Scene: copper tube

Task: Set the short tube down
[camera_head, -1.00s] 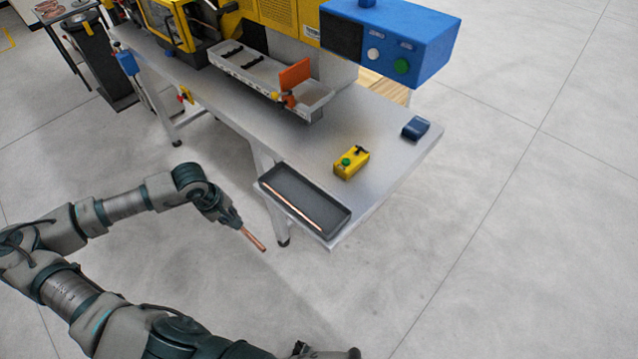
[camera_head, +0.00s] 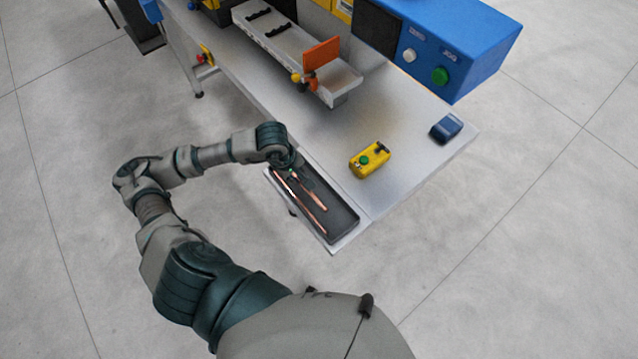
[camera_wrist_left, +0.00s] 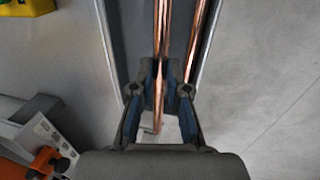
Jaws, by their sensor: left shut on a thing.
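My left gripper (camera_head: 293,172) is over the far end of the dark tray (camera_head: 344,217), shut on the short copper tube (camera_head: 313,196). In the left wrist view the gripper (camera_wrist_left: 160,92) has the short tube (camera_wrist_left: 162,40) between its fingertips. The short tube lies lengthwise above or in the tray; I cannot tell whether it touches the floor of the tray. A longer copper tube (camera_head: 304,208) lies in the tray, apart from the short one and roughly parallel to it; it also shows in the left wrist view (camera_wrist_left: 199,40). My right gripper is not in view.
The tray sits at the near edge of the grey table (camera_head: 405,185). A yellow button box (camera_head: 370,160) and a small blue box (camera_head: 446,127) stand to its right. A machine with a pale channel, an orange plate (camera_head: 321,54) and a blue control box (camera_head: 465,45) is behind.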

